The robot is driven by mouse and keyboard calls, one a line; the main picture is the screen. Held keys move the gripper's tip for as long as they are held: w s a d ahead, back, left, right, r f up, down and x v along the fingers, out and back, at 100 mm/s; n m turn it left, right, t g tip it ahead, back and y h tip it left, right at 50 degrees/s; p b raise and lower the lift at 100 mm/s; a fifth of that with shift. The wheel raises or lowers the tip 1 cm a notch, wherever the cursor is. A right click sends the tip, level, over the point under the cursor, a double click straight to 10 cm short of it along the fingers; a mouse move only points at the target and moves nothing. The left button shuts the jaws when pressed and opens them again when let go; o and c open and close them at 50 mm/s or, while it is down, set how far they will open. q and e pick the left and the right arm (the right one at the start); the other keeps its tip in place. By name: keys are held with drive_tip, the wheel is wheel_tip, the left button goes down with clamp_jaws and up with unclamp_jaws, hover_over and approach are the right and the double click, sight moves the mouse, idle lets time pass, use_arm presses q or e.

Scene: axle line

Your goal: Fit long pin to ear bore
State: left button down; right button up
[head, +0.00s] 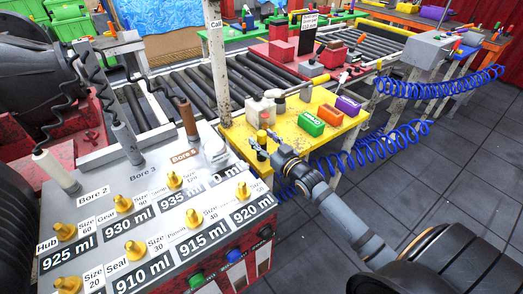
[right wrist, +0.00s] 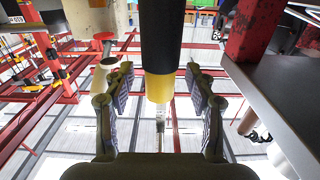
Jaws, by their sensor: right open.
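In the right wrist view, a black cylinder with a yellow end (right wrist: 160,88) and a thin shaft lies between the fingers of my right gripper (right wrist: 160,97). The fingers are open, with gaps on both sides. In the head view, my right gripper (head: 257,148) is at the near left corner of the yellow table (head: 340,127). A small yellow and dark upright piece (head: 262,136) stands beside its fingers. I cannot tell which piece is the long pin, nor make out the ear bore. My left gripper is not in view.
A grey panel (head: 140,178) with yellow knobs, volume labels and corded handles stands at the left. Green (head: 311,123), orange (head: 331,115) and purple (head: 348,106) blocks and a white bottle (head: 261,111) are on the yellow table. A roller conveyor (head: 250,84) runs behind; blue coiled hoses hang right.

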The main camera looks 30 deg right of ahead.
drive_tip(key=shift+w+f, duration=0.15)
drive_tip(key=shift+w, duration=0.35)
drive_tip(key=shift+r, duration=0.2)
clamp_jaws()
drive_tip(key=shift+a, duration=0.1)
drive_tip(key=shift+r, duration=0.1)
